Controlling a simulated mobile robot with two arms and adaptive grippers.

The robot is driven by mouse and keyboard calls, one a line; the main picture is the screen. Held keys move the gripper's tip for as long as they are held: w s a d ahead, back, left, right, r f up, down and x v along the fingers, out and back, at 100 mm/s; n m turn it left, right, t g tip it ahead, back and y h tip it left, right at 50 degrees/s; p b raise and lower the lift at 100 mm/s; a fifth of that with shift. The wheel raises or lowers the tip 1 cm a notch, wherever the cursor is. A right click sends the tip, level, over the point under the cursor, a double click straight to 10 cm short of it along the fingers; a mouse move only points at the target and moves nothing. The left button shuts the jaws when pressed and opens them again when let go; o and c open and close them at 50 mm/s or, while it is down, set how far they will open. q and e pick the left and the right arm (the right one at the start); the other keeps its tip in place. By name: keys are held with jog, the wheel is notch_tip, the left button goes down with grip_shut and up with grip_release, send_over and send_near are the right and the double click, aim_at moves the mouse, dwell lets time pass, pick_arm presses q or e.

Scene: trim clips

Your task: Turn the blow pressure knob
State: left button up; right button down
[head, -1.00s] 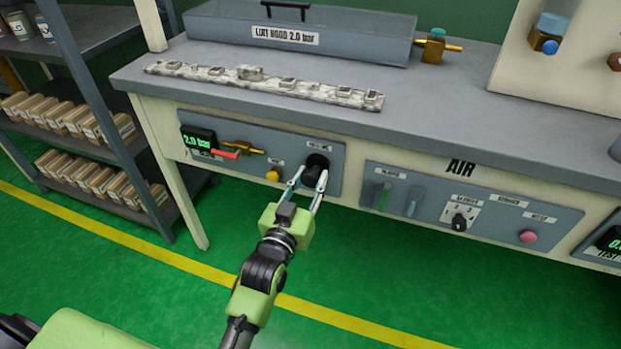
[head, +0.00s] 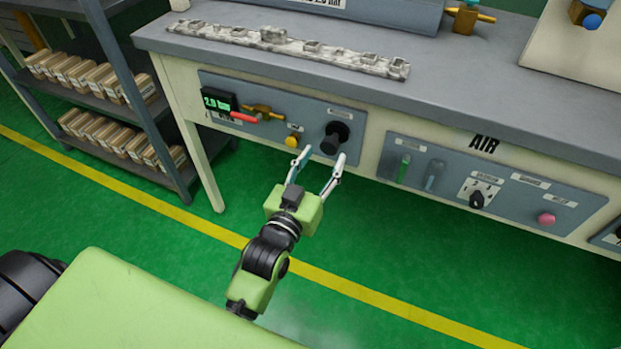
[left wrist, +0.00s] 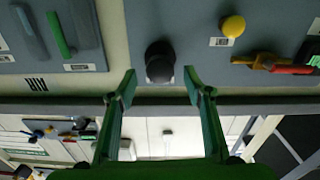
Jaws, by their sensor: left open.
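A black round knob (head: 335,137) sticks out of the right part of the left grey panel, under a small label too small to read. It also shows in the left wrist view (left wrist: 160,62), which is upside down. I take it for the blow pressure knob. My left gripper (head: 321,160) is open and empty, in front of and a little below the knob, pointing at it. In the left wrist view its two fingertips (left wrist: 156,88) stand apart, with the knob beyond the gap and not between them. My right gripper is not in view.
The same panel carries a green-lit display (head: 218,101), a red-handled brass valve (head: 262,112) and a yellow button (head: 292,141). A second panel to the right has a smaller black knob (head: 477,199) and a pink button (head: 546,219). The bench top (head: 450,92) overhangs both.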

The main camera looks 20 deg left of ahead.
pick_arm(q)
jog(key=s, duration=0.7)
jog(key=shift+s, duration=0.15)
jog(key=shift+a, duration=0.1)
